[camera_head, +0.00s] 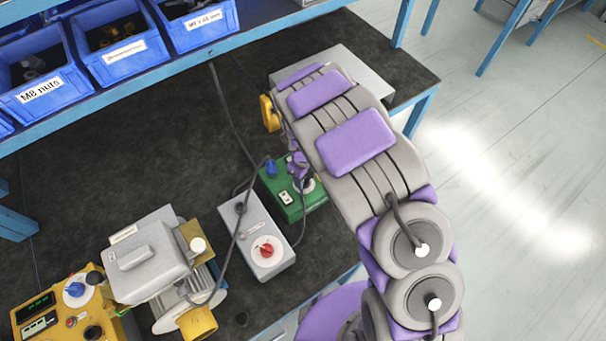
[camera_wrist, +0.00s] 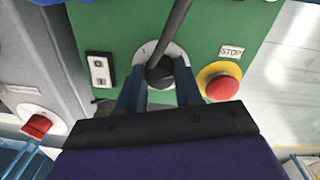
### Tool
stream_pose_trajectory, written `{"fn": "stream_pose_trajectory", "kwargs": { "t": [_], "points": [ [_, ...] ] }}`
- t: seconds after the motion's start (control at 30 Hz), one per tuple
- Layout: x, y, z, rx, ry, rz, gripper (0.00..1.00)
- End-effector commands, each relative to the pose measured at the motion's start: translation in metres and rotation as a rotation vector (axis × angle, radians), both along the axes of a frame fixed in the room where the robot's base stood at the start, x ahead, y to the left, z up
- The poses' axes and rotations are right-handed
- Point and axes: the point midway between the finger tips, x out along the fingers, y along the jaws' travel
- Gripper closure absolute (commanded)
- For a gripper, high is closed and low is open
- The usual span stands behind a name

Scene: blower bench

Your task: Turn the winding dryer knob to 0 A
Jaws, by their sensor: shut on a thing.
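A green box (camera_head: 313,199) stands on the bench and fills much of the wrist view (camera_wrist: 215,30). In the wrist view, a black knob (camera_wrist: 160,73) sits on a white dial (camera_wrist: 177,52) on its face. My gripper (camera_wrist: 160,88) is shut on this knob, with one finger on each side. A dark cable or rod (camera_wrist: 178,25) crosses in front of the dial, so the scale is mostly hidden and I cannot read the setting. In the head view, my gripper (camera_head: 301,172) is at the green box, partly hidden by my arm.
A red stop button (camera_wrist: 221,85) and a black-and-white switch (camera_wrist: 100,70) flank the dial. A grey box with a red knob (camera_head: 267,249) stands to the left. Farther left are a grey machine (camera_head: 150,262) and a yellow box (camera_head: 42,300). Blue bins (camera_head: 124,58) line the shelf.

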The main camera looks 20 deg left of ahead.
Motion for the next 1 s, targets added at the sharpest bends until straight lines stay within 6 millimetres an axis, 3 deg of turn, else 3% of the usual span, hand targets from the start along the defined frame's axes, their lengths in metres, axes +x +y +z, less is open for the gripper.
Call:
{"fn": "stream_pose_trajectory", "kwargs": {
  "t": [1.0],
  "points": [
    [-0.0017, 0.0004, 0.0016, 0.002, 0.000, 0.963, 0.96]
  ]
}}
